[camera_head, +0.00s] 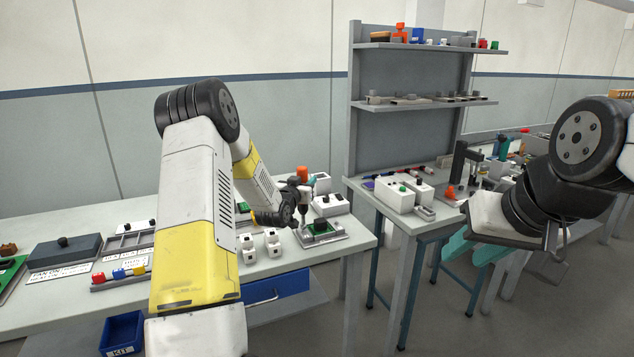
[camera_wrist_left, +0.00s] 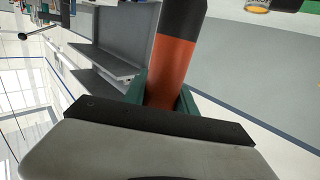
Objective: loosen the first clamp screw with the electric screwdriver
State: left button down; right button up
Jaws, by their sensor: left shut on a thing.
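My left gripper (camera_head: 302,195) is shut on the electric screwdriver, whose orange top (camera_head: 303,173) stands above the fingers. In the left wrist view its orange and black body (camera_wrist_left: 172,68) sits between the green finger pads. The screwdriver is roughly upright, its lower end over a grey fixture (camera_head: 338,238) with a green board (camera_head: 320,227). The clamp screw is too small to make out, and I cannot tell whether the tip touches anything.
White blocks (camera_head: 273,243) and a white box (camera_head: 330,205) stand close around the fixture. A row of coloured parts (camera_head: 120,274) and a dark grey box (camera_head: 64,250) lie farther left. A shelf rack (camera_head: 410,134) rises behind the second table. A blue bin (camera_head: 122,333) is below.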

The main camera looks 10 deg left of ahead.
pick_arm(q)
jog(key=shift+f, duration=0.65)
dwell(0.5)
jog(key=shift+s+f, duration=0.15)
jog(key=shift+f, duration=0.15)
dwell(1.1)
jog(key=shift+r, duration=0.15)
dwell(0.5)
notch_tip(320, 180, up, 7)
dwell(0.6)
dwell(0.4)
